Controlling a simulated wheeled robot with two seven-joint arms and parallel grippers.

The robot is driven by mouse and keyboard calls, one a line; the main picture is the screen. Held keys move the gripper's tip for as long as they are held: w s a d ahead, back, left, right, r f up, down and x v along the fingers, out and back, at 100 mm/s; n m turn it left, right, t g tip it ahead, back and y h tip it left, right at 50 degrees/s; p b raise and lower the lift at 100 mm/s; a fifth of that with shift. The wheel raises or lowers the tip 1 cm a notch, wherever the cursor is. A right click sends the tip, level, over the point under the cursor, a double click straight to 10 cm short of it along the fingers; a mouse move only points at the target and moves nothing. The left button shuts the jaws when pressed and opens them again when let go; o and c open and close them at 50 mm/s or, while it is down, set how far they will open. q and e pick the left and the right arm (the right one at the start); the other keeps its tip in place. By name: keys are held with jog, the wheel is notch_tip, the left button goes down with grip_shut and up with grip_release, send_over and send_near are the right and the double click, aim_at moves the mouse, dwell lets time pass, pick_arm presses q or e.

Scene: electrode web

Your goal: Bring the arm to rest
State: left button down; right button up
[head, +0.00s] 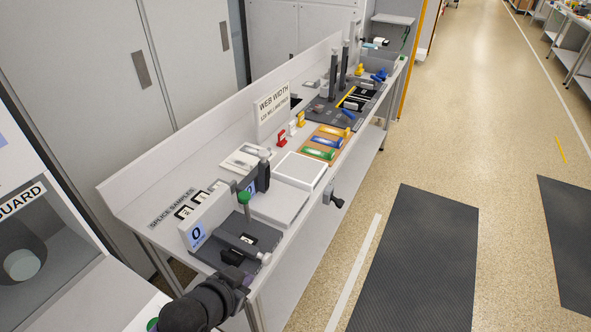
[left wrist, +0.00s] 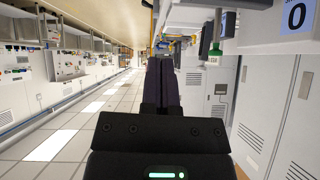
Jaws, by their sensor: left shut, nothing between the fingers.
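My left arm (head: 195,308) comes in at the bottom of the head view. Its dark gripper (head: 238,279) is by the near end of the workbench (head: 225,165), close to its front edge. I cannot tell from the head view whether it touches the bench. In the left wrist view the two dark fingers of the left gripper (left wrist: 161,82) lie together, with nothing between them. My right gripper is in neither view.
A press with a green knob (head: 244,197) stands on the bench near my left gripper. A white tray (head: 300,170), coloured blocks (head: 318,153) and a dark fixture plate (head: 325,112) lie farther along. A dark mat (head: 420,255) lies on the open floor at right.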

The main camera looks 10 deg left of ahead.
pick_arm(q)
jog(key=s+n+g+y, duration=0.3)
jog(key=s+g, duration=0.4)
jog(key=s, duration=1)
notch_tip(320, 180, down, 25)
jog(key=s+g+b, duration=0.1)
jog(key=s+b, duration=0.2)
jog(key=b, duration=0.4)
jog(key=s+a+f+b, duration=0.1)
jog(key=s+f+b, duration=0.1)
jog(key=s+f, duration=0.4)
jog(key=s+a+f+m+g+b, duration=0.1)
jog(key=s+a+f+b, duration=0.1)
jog(key=s+f, duration=0.4)
notch_tip(320, 180, down, 3)
jog(key=shift+s+r+b, duration=0.2)
jog(key=shift+s+b, duration=0.05)
jog(key=shift+b, duration=0.3)
jog(key=shift+a, duration=0.1)
